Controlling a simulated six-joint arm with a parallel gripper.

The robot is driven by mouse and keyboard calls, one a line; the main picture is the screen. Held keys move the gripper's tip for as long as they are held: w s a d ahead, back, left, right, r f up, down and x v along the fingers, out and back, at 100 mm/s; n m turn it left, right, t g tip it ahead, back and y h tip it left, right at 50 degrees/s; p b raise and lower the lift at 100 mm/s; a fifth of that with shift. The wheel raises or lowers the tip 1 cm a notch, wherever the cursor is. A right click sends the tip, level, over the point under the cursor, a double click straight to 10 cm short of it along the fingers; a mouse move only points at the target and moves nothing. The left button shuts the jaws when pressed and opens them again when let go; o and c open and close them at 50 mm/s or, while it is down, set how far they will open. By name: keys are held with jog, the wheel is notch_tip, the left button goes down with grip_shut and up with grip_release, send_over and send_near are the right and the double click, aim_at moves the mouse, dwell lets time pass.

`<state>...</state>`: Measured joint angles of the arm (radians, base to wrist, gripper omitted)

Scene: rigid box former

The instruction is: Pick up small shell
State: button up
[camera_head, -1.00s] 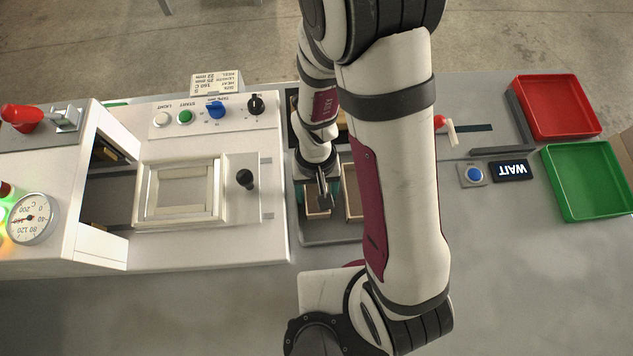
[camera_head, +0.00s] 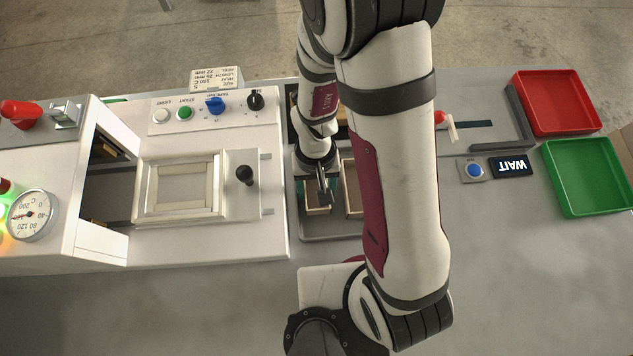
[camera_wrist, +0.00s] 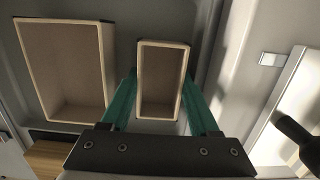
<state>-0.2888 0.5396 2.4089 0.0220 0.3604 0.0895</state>
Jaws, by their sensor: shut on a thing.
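The small shell is an open brown box with pale edges. In the wrist view the small shell (camera_wrist: 161,88) stands between the two green fingers of my gripper (camera_wrist: 160,95), which is shut on its outer sides. In the head view the small shell (camera_head: 318,208) shows partly below my wrist, and my gripper (camera_head: 322,194) is over it. A larger open shell (camera_wrist: 66,78) lies to the left in the wrist view, apart from the small one. In the head view the larger shell (camera_head: 352,192) is partly hidden by my arm.
A grey tray (camera_head: 325,234) lies under the shells. The white machine (camera_head: 210,255) with knobs and a gauge stands close on the left. A red tray (camera_head: 556,105) and a green tray (camera_head: 588,178) are at the right, near a blue button (camera_head: 474,173) and a WAIT display (camera_head: 510,168).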

aim_at(317, 181)
notch_tip(317, 181, up, 4)
jog(key=shift+r, duration=0.2)
jog(key=s+d+r, duration=0.2)
jog(key=d+r, duration=0.5)
jog(key=d, duration=0.4)
jog(key=w+a+r, duration=0.2)
jog(key=w+r, duration=0.5)
jog(key=r, duration=0.1)
jog(key=w+a+r, duration=0.2)
jog(key=w+r, duration=0.5)
jog(key=r, duration=0.1)
jog(key=s+a+f+m, duration=0.3)
jog(key=a+f+m, duration=0.2)
jog(key=a, duration=0.6)
jog(key=s+a+f+m+t+y, duration=0.1)
jog(key=s+a+f+m, duration=0.3)
jog(key=a+m, duration=0.3)
jog(key=s+a+f+m, duration=0.3)
jog(key=a+f+m, duration=0.3)
jog(key=a, duration=0.9)
jog(key=shift+s+a, duration=0.15)
jog(key=shift+s, duration=0.05)
notch_tip(317, 181, down, 4)
jog(key=shift+s+a+f, duration=0.1)
jog(key=shift+a, duration=0.05)
